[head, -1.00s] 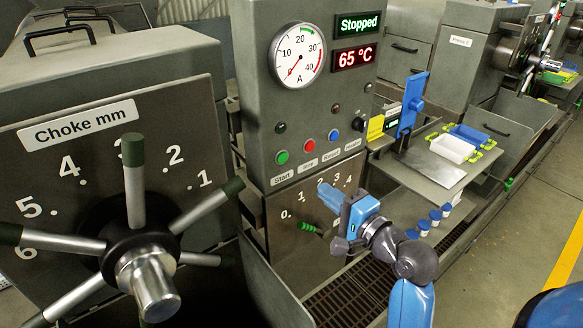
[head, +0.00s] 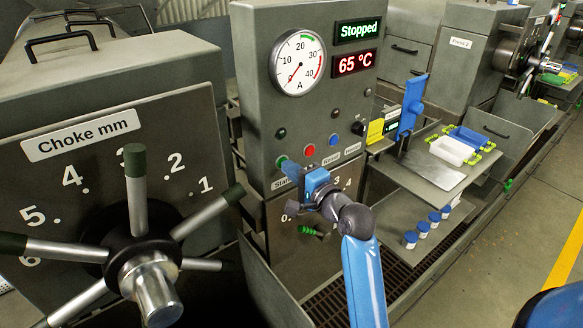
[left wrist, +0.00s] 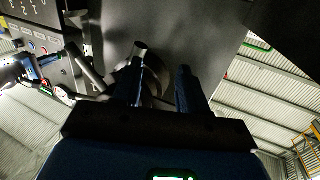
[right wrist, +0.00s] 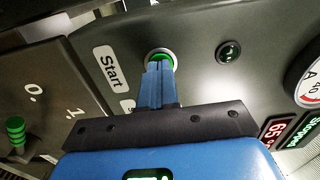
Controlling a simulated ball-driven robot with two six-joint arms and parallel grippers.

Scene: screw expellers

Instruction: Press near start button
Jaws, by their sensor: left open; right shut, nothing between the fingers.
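The green start button (head: 282,161) is on the near press's grey control panel (head: 262,110), above the "Start" label. It also shows in the right wrist view (right wrist: 162,58), partly hidden behind my blue fingertips. My right gripper (head: 290,167) is shut and empty, its tips pointing at the button. The tips overlap the button's lower part in the right wrist view (right wrist: 158,68); I cannot tell whether they touch it. The display (head: 359,29) reads "Stopped". My left gripper (left wrist: 158,75) is open in the left wrist view, with nothing clearly between its fingers.
A large choke handwheel (head: 140,245) with spokes stands at the left. A red button (head: 309,150) and a blue button (head: 333,138) sit right of the start button. A green-handled lever (head: 308,230) is below. A shelf with trays (head: 450,151) is at the right.

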